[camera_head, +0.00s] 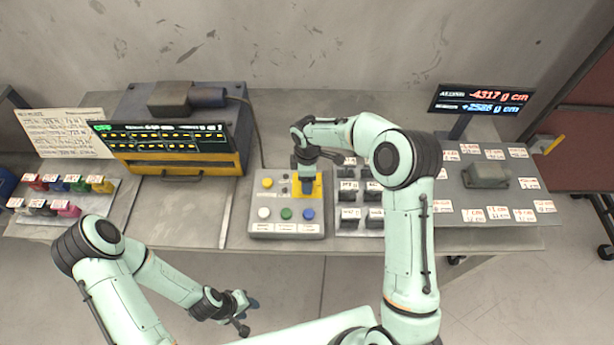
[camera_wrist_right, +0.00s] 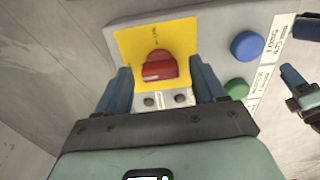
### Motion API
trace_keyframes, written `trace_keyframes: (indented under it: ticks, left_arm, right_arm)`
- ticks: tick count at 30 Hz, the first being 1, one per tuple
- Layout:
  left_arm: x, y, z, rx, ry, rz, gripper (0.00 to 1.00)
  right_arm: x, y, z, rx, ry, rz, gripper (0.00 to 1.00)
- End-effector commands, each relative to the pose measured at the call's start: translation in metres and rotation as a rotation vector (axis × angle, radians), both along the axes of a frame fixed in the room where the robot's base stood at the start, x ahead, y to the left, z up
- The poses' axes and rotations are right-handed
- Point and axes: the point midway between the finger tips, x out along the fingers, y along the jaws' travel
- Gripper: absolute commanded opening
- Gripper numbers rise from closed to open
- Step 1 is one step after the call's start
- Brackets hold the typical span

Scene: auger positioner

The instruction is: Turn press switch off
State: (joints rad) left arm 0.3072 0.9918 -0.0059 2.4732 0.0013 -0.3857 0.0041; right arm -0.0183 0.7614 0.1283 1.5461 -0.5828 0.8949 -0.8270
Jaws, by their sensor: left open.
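The press switch is a red knob (camera_wrist_right: 158,66) on a yellow plate (camera_wrist_right: 125,45). The plate is set on a grey control box (camera_head: 259,230) on the table. My right gripper (camera_head: 305,183) is over the plate in the head view and hides the knob there. In the right wrist view my right gripper (camera_wrist_right: 163,92) is open, with a finger on each side of the knob's near side and gaps to both. Contact is not visible. My left gripper (camera_head: 249,308) is open and empty, in front of the table.
The box has a yellow button (camera_head: 267,182), a white button (camera_head: 264,213), a green button (camera_head: 286,214) and a blue button (camera_head: 308,214). Black blocks (camera_head: 349,196) stand just right of it. A yellow-and-grey machine (camera_head: 175,163) with a display stands to the left.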

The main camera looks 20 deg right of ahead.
Motion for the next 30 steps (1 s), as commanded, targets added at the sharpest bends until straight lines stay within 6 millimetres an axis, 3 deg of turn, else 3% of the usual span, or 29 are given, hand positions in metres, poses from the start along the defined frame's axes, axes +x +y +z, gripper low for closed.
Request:
trace_keyframes:
  ticks: [11, 16, 24, 30]
  left_arm:
    - [-0.001, 0.000, 0.000, 0.000, 0.001, 0.000, 0.43]
    - [-0.003, 0.000, -0.002, 0.000, 0.003, 0.000, 0.43]
    - [-0.001, 0.000, -0.001, 0.000, 0.001, 0.001, 0.43]
    - [-0.001, 0.000, -0.001, 0.000, 0.001, 0.000, 0.43]
  right_arm:
    - [0.000, 0.000, 0.006, 0.001, -0.001, -0.003, 0.70]
    - [0.000, 0.000, 0.033, 0.001, -0.004, -0.003, 0.70]
    - [0.001, 0.000, 0.095, 0.002, -0.006, -0.003, 0.70]
    - [0.000, 0.000, 0.124, 0.001, -0.001, -0.001, 0.70]
